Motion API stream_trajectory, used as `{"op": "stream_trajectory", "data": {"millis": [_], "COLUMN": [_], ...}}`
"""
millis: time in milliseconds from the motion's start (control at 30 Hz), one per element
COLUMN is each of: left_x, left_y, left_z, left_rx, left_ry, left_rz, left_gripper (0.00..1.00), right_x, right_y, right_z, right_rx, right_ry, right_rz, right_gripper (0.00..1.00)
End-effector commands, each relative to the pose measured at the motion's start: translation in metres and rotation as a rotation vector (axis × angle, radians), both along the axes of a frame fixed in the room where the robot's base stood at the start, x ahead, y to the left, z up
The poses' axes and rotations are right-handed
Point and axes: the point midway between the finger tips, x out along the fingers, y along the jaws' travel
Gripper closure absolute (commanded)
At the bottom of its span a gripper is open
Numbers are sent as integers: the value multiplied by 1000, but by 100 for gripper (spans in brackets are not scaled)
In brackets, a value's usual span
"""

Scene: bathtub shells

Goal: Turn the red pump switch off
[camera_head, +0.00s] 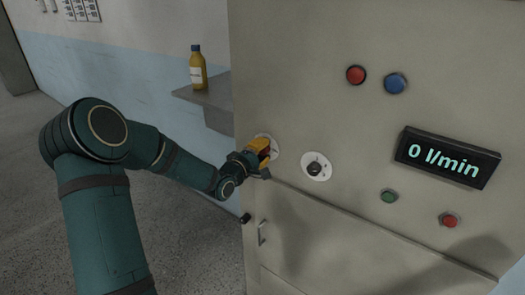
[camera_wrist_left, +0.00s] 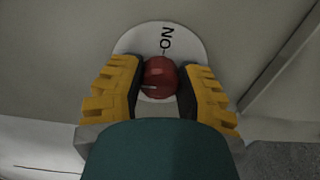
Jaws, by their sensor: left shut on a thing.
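The red pump switch (camera_wrist_left: 160,78) is a round red knob on a white dial plate (camera_wrist_left: 187,38) in the left wrist view. The word ON is printed on the plate above the knob. In the head view the switch is mostly hidden behind my left gripper (camera_head: 263,157), and part of its white plate (camera_head: 274,143) shows. My left gripper (camera_wrist_left: 161,92) is shut on the red knob, with one yellow-backed finger on each side. A pale line on the knob points left in the left wrist view. My right gripper is not in view.
A black knob on a white dial (camera_head: 316,166) sits to the right on the panel (camera_head: 300,80). A display (camera_head: 447,157) reads 0 l/min. Red and blue buttons (camera_head: 395,83) are above. A yellow bottle (camera_head: 198,71) stands on a grey ledge (camera_head: 205,97) at left.

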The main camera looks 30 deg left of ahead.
Motion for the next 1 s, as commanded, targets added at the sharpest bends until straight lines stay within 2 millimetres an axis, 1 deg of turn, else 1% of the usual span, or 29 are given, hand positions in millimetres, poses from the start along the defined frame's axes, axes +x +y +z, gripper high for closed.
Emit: {"op": "stream_trajectory", "data": {"millis": [67,100,167,200,467,567,667,1000], "left_x": [0,0,0,0,0,-4,-16,-83], "left_y": [-1,-1,-1,-1,0,0,1,6], "left_z": [1,1,1,1,0,0,0,0], "left_rx": [-1,-1,-1,0,1,1,1,3], "left_ry": [-1,-1,-1,-1,0,0,2,1], "left_rz": [-3,-3,-3,-2,-1,0,0,1], "left_gripper": [100,55,34,32,32,32,32,32], "right_x": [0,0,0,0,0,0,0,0], "right_y": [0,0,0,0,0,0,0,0], "right_z": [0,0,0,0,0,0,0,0], "right_rx": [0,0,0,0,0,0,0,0], "right_ry": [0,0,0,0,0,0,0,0], "right_rz": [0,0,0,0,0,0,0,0], "right_gripper": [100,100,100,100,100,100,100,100]}}
